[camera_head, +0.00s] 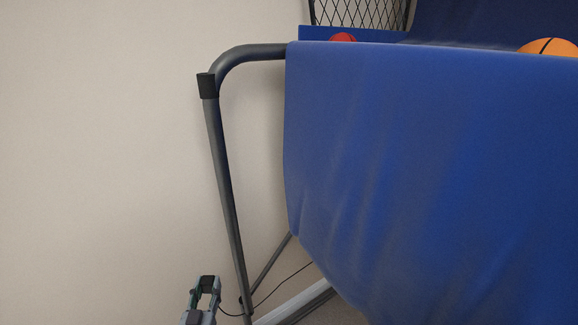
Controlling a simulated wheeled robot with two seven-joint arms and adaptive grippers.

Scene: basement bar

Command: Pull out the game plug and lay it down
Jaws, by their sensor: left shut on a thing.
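My left gripper (207,284) is at the bottom of the head view, left of the game's grey leg, with its fingers pointing up. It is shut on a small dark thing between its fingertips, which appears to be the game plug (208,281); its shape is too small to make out. A thin black cable (282,283) runs from behind the blue cloth, past the foot of the leg, to close beside the gripper. No wall socket shows. My right gripper is not in view.
The basketball game's grey tube frame (224,170) and blue cloth (430,170) fill the middle and right. A red ball (343,37) and an orange ball (548,47) lie in it. The plain beige wall (100,150) on the left is clear.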

